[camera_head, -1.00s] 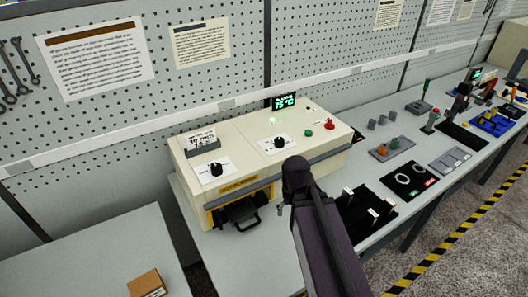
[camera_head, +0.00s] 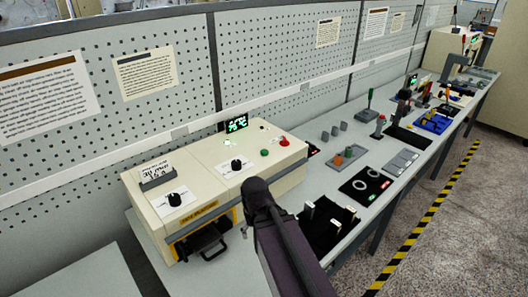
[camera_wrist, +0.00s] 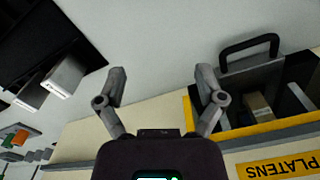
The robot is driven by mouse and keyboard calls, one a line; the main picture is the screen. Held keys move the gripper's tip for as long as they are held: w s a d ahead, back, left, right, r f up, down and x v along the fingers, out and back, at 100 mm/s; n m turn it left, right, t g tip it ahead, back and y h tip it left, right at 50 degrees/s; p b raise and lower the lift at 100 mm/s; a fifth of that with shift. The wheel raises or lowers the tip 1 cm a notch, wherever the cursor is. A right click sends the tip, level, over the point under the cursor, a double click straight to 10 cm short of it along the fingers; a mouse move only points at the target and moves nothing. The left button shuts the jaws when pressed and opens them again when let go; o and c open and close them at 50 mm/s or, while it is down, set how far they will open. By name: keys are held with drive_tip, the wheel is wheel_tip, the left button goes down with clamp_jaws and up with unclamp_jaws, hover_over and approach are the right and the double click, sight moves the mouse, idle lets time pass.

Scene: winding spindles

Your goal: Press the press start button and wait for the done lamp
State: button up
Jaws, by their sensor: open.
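The cream press machine (camera_head: 215,175) stands on the bench left of centre in the head view. Which lamp is the done lamp is too small to read. My gripper (camera_wrist: 160,88) is open and empty in the wrist view, with the yellow-framed platen opening (camera_wrist: 230,133) below and right of it. In the head view my arm stands in front of the machine, apart from the buttons.
A black drawer handle (camera_head: 213,250) sticks out of the machine's front. Right of my arm is a black tray (camera_head: 325,230) with white blocks. Several fixtures line the bench further right. The pegboard wall (camera_head: 280,70) closes off the back; open floor (camera_head: 440,235) lies at the right.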

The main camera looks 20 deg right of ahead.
clamp_jaws()
idle(1.4)
